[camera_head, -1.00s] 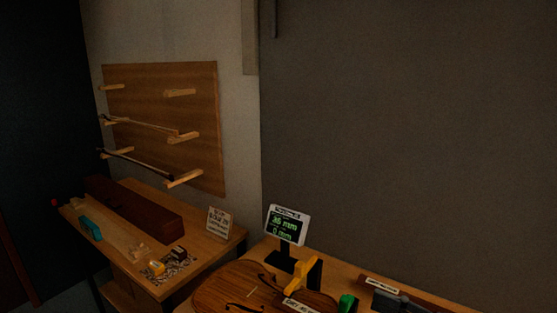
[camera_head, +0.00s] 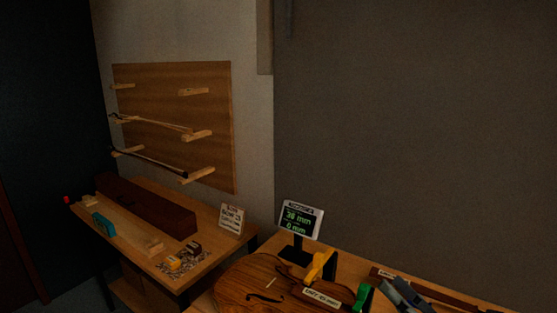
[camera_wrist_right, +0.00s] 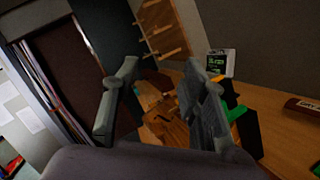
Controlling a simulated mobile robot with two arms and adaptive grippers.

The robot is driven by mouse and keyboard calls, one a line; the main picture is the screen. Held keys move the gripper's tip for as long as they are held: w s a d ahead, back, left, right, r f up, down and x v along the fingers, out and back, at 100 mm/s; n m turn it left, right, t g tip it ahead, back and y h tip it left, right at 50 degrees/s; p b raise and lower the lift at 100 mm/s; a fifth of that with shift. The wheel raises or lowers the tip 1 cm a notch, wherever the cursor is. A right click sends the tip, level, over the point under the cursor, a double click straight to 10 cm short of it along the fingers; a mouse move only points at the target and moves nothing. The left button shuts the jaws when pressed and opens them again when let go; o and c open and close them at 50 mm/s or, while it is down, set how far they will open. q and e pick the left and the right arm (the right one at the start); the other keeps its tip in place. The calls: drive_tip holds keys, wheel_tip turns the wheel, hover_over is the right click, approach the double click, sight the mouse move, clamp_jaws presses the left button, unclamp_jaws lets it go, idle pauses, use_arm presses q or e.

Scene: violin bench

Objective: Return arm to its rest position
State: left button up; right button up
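My right gripper (camera_head: 406,294) is a grey shape low at the right of the head view, above the bench near the green part of a clamp. In the right wrist view its two fingers (camera_wrist_right: 160,82) stand wide apart, so it is open. Nothing is held between them; the brown violin (camera_head: 255,287) shows beyond, through the gap. The violin lies flat on the bench, its lower part cut off by the frame edge. My left gripper is in neither view.
A yellow clamp (camera_head: 316,266) and a small display (camera_head: 300,219) stand by the violin. On the side table (camera_head: 145,262) are a long brown case (camera_head: 147,205), a teal block (camera_head: 104,224) and a sign (camera_head: 231,218). Bows rest on a wall rack (camera_head: 215,120).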

drive_tip(key=s+d+f+m+g+h, duration=0.1)
drive_tip(key=d+f+m+h, duration=0.45)
drive_tip(key=m, duration=0.55)
drive_tip(key=s+d+f+m+g+h, duration=0.1)
drive_tip(key=s+d+f+m+h, duration=0.1)
drive_tip(key=f+m+h, duration=0.75)
drive_tip(key=s+f+m+g, duration=0.2)
drive_tip(key=s+a+f+m+g+y, duration=0.1)
drive_tip(key=s+f+m+g, duration=0.1)
drive_tip(key=s+f+m, duration=0.1)
drive_tip(key=s+a+f+m+g+y, duration=0.1)
drive_tip(key=s+f+m+g, duration=0.1)
drive_tip(key=s+f+m, duration=0.1)
drive_tip(key=s+a+f+m+g+y, duration=0.2)
drive_tip(key=s+a+f+m+g, duration=0.3)
drive_tip(key=s, duration=0.6)
wheel_tip(320, 180, down, 33)
drive_tip(key=s+g+b, duration=0.2)
drive_tip(key=b, duration=0.4)
use_arm(q)
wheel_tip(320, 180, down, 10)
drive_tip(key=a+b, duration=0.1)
drive_tip(key=b, duration=0.3)
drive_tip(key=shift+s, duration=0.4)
use_arm(e)
drive_tip(key=s+d+f+n+g, duration=0.1)
drive_tip(key=s+d+f, duration=0.1)
drive_tip(key=s+f, duration=1.4)
wheel_tip(320, 180, down, 4)
drive_tip(key=shift+s+r, duration=0.2)
